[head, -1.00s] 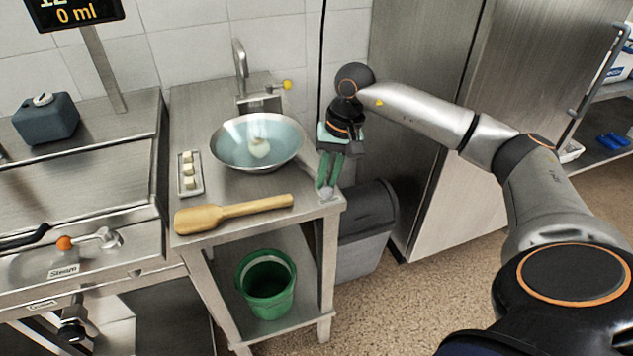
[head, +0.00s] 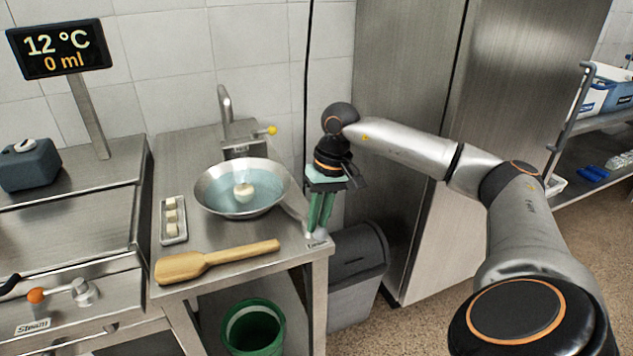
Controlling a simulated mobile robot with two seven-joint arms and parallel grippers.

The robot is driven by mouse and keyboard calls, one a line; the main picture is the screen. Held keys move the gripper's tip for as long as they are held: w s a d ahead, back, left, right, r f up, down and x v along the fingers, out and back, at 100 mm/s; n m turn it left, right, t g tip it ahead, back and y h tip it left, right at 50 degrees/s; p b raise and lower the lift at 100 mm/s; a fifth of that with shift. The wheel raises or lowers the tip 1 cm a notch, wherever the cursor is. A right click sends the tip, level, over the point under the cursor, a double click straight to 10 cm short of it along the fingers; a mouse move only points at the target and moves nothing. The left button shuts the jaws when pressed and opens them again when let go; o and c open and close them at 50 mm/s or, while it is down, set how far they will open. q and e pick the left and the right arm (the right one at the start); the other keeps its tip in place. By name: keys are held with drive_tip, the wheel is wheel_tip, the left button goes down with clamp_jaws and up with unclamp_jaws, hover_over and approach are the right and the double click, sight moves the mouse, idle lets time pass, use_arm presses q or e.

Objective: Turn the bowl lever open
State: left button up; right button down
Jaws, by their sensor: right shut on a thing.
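A wide metal bowl (head: 213,200) with bluish water and a pale lump (head: 243,192) in it stands on the steel table. My right gripper (head: 318,230) points down at the table's right front corner, beside the bowl. Its green fingers are shut on a small grey metal piece there, which looks like the bowl lever (head: 317,239); the fingers hide most of it. A grey bar runs from the bowl's side towards the fingers. My left gripper is not in view.
A tap (head: 226,108) with a yellow knob stands behind. A grey bin (head: 355,275) stands right of the table, a green bucket (head: 252,328) below.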

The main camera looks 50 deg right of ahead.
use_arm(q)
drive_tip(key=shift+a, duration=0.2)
use_arm(e)
drive_tip(key=c, duration=0.9)
unclamp_jaws()
drive_tip(key=shift+o, duration=0.2)
drive_tip(key=shift+r, duration=0.1)
use_arm(q)
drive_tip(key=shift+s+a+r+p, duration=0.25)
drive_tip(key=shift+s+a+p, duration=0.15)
drive_tip(key=shift+p, duration=0.35)
use_arm(e)
wheel_tip(320, 180, up, 12)
drive_tip(key=s+d, duration=0.1)
drive_tip(key=d, duration=0.1)
drive_tip(key=shift+d, duration=0.15)
